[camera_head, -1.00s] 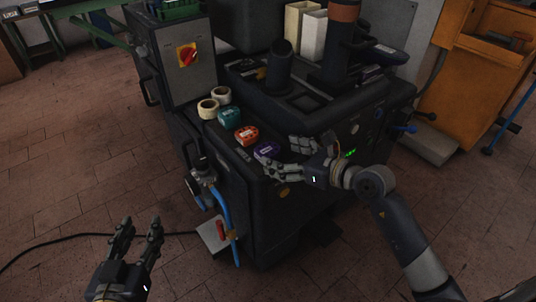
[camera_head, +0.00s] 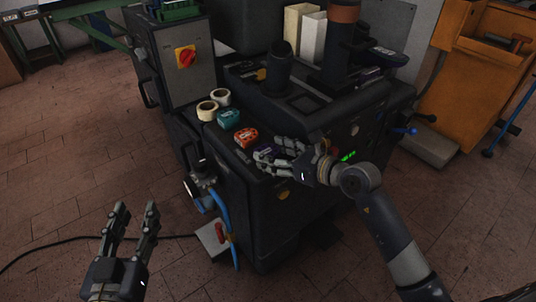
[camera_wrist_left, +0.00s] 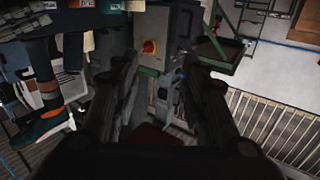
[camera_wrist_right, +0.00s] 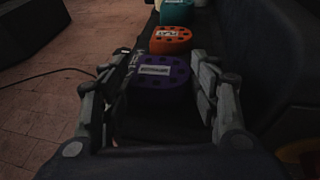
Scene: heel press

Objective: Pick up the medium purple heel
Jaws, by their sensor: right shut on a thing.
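The purple heel (camera_wrist_right: 160,75) sits on the machine's front ledge, between the fingers of my right gripper (camera_wrist_right: 162,88) in the right wrist view. The fingers are closed against its two sides. In the head view, the right gripper (camera_head: 272,158) largely covers the purple heel (camera_head: 265,148). An orange heel (camera_wrist_right: 170,40) is just beyond it, and a teal heel (camera_wrist_right: 175,12) is farther along the row. My left gripper (camera_head: 134,214) is open and empty at the lower left, away from the machine.
The dark press machine (camera_head: 255,190) fills the middle. Two cream tape rolls (camera_head: 208,110) stand past the teal heel. A blue hose (camera_head: 222,212) and a valve hang at the machine's left side. An orange cabinet (camera_head: 470,70) is at the right. The brick floor at left is mostly clear, with a black cable.

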